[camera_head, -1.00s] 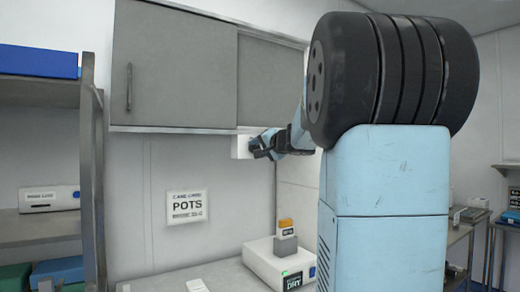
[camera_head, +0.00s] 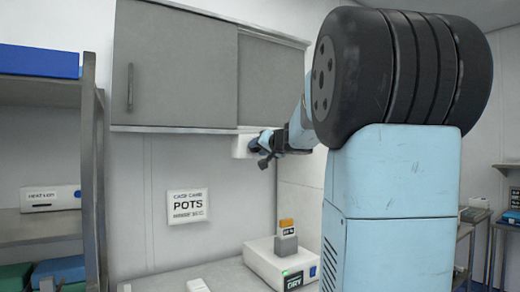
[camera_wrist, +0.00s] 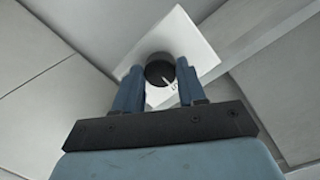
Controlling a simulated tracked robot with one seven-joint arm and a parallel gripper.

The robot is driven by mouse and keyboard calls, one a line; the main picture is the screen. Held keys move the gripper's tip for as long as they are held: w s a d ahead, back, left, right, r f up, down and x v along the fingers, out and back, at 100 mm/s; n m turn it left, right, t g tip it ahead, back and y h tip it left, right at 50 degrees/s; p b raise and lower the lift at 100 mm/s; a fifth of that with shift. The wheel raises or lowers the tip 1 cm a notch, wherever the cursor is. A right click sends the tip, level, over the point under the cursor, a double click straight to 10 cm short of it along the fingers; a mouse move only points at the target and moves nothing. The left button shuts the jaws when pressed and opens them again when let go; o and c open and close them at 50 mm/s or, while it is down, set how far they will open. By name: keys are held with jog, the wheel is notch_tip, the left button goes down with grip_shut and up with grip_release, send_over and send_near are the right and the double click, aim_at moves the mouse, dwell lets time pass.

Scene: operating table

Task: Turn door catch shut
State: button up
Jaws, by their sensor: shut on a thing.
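The door catch is a round black knob (camera_wrist: 160,68) on a white square plate (camera_wrist: 190,38), best seen in the wrist view. The white block also shows in the head view (camera_head: 241,146), just below the cabinet's lower edge. My gripper (camera_wrist: 158,82) is shut on the black knob, one blue finger on each side. It also shows in the head view (camera_head: 260,150), reaching the block from the right. A small pale mark shows on the knob's lower right in the wrist view. In the head view the knob is hidden by my gripper.
The grey wall cabinet (camera_head: 175,65) with a vertical handle hangs above the block. Below are a POTS sign (camera_head: 187,206) and a white device (camera_head: 281,264) on the bench. A shelf rack (camera_head: 45,225) stands at left. The wall between the sign and the cabinet is clear.

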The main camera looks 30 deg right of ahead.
jog(key=shift+f, duration=0.2)
jog(key=o, duration=0.7)
jog(key=shift+w, duration=0.1)
jog(key=o, duration=0.4)
jog(key=shift+r, duration=0.15)
jog(key=shift+c, duration=0.2)
jog(key=s+r, duration=0.1)
jog(key=s, duration=1.2)
jog(key=shift+s+d+r, duration=0.2)
jog(key=shift+s+r, duration=0.05)
jog(key=shift+s, duration=0.15)
